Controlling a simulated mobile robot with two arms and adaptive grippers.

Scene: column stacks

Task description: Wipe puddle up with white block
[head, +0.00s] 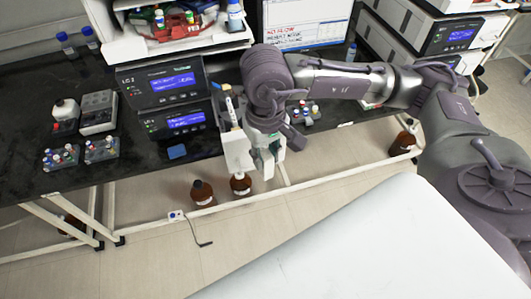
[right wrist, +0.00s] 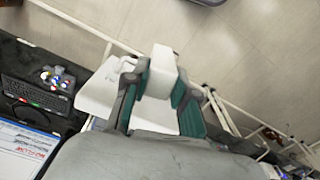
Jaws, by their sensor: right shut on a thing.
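The white block (right wrist: 162,68) is held between the two teal-padded fingers of my right gripper (right wrist: 160,88) in the right wrist view. In the head view my right gripper (head: 266,157) points down at the front edge of the black bench, and its fingers and wrist mostly hide the block. A small flat blue patch (head: 177,151), which looks like the puddle, lies on the bench to the left of the gripper, near the front edge. The gripper is clearly apart from it. My left gripper is not in view.
Stacked instruments (head: 165,85) with blue screens stand behind the blue patch. Vial racks (head: 61,157) stand on the black bench (head: 30,110) at left. Brown bottles (head: 202,192) stand on the floor below. A white surface (head: 370,240) fills the lower right foreground.

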